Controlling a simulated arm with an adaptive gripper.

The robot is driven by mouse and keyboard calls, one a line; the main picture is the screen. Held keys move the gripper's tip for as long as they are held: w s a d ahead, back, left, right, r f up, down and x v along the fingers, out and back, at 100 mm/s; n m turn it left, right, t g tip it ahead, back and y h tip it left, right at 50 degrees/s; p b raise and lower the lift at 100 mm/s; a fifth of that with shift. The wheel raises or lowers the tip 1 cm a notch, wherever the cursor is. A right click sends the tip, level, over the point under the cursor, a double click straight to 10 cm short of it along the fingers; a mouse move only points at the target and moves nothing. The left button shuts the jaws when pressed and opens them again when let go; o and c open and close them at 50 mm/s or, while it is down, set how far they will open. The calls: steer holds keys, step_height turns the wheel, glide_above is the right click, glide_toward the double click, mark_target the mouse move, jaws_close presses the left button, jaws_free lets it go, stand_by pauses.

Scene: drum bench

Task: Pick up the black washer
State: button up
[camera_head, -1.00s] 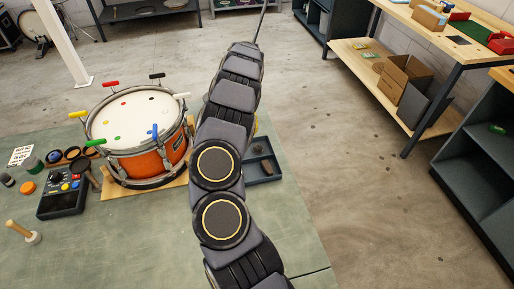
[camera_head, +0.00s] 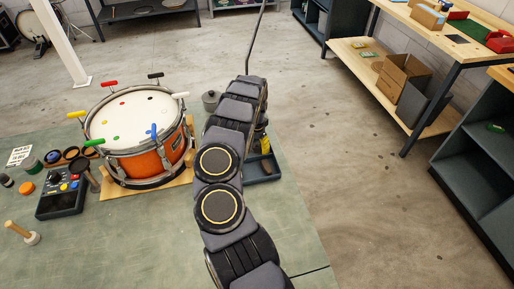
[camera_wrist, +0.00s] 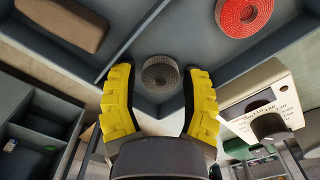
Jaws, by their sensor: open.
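A dark grey-black ring with a ridged side, which looks like the black washer (camera_wrist: 161,79), lies in a corner of a grey tray (camera_wrist: 285,66) in the wrist view. My gripper (camera_wrist: 160,92) is open, with one yellow finger on each side of the ring. The fingers appear apart from it, and their height above it is hard to tell. In the head view, part of my yellow gripper (camera_head: 265,146) shows above the tray (camera_head: 264,181) to the right of the drum. My arm hides much of the tray, and the washer cannot be seen there.
A pale labelled box (camera_wrist: 260,100) is close to the right finger. In the head view, an orange drum (camera_head: 140,140) stands left of my arm.

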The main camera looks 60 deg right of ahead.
steer(key=c, duration=0.3)
steer(key=shift+r, duration=0.1)
